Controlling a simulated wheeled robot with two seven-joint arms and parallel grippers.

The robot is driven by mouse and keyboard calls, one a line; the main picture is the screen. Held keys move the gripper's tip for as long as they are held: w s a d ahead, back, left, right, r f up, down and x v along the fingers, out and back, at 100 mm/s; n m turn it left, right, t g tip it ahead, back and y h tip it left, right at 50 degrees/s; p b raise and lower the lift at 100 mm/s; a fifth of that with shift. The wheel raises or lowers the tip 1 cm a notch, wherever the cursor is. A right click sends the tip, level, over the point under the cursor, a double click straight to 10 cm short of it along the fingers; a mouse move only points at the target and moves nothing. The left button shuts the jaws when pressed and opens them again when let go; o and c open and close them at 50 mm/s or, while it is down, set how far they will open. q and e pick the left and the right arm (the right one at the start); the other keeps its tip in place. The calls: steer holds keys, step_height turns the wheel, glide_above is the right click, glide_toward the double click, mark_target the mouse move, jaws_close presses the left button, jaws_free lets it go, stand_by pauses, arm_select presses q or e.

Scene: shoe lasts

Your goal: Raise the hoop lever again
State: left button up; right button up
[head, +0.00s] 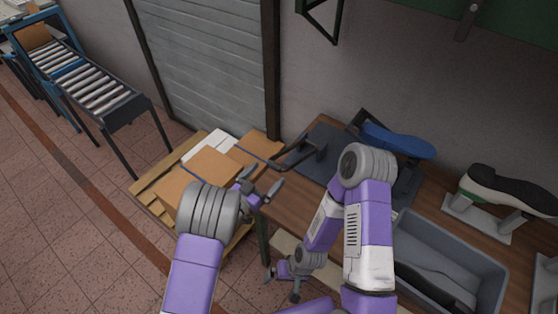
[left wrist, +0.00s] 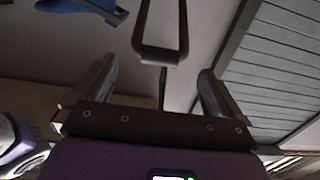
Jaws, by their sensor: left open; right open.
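The hoop lever (head: 286,160) is a dark bar with a closed loop end. It reaches left from a dark bench fixture (head: 326,139), past the table's left edge. My left gripper (head: 259,180) is open and empty, close to the loop end. In the left wrist view the loop (left wrist: 160,52) hangs ahead, between the lines of the two open fingers (left wrist: 155,78), with no visible contact. A blue last (head: 397,141) lies at the fixture, partly behind my right arm. My right gripper (head: 282,283) is open and empty, low by the table's front side.
A grey bin (head: 490,258) with dark lasts stands on the wooden table (head: 283,207). A dark shoe on a stand (head: 508,190) is at the right. Cardboard boxes on a pallet (head: 140,187) lie beyond my left gripper. A roller conveyor (head: 90,82) stands far left.

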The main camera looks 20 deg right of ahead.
arm_select(q)
steer(key=x, duration=0.7)
steer(key=shift+d, duration=0.2)
steer(key=shift+w, duration=0.1)
